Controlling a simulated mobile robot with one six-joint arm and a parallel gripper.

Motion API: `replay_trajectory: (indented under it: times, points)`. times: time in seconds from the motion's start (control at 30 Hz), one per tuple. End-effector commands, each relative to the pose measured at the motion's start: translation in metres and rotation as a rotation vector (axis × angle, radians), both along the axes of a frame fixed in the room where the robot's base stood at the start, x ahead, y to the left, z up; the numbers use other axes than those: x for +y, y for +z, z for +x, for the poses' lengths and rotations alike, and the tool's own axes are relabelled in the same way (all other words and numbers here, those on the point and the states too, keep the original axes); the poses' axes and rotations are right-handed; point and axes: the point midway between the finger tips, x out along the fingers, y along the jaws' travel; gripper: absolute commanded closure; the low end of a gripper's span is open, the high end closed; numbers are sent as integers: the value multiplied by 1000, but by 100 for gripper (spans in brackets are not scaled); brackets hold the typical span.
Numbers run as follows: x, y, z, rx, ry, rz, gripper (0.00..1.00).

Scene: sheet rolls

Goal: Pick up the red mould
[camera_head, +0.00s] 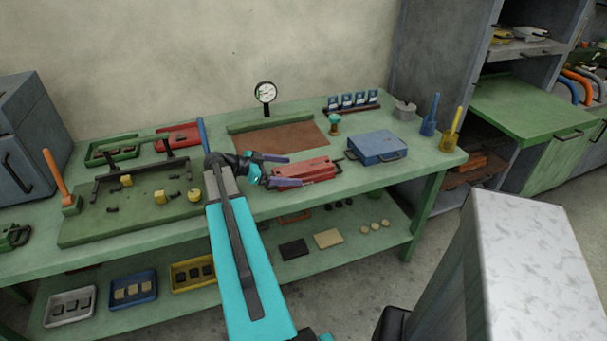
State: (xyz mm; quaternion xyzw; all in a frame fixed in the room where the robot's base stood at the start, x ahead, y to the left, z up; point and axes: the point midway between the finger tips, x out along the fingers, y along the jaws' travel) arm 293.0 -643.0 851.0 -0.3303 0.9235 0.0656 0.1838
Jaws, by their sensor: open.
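The red mould (318,168) is a flat red block with a dark handle at its right end. It lies on the green workbench (400,178) near the front edge, left of the blue mould. My gripper (294,171) is open at the red mould's left end. One dark finger shows along its far side and the other along its near side. I cannot tell whether they touch it. The left end is partly hidden by my gripper.
A blue mould (377,146) with handles stands close on the right. Behind lie a brown sheet (282,138) and a round dial (265,93) on a stand. Left is a green board (130,213) with a dark frame and yellow blocks. A lower shelf holds trays.

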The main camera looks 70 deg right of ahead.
Motion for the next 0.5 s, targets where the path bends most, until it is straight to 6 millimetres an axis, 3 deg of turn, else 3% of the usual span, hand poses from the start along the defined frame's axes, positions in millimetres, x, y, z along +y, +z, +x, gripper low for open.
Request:
replay_trajectory:
  times: [0.3,0.5]
  points:
    - [-22,-10,-27,1,-3,0,9]
    - [-26,-14,-32,1,-2,-1,9]
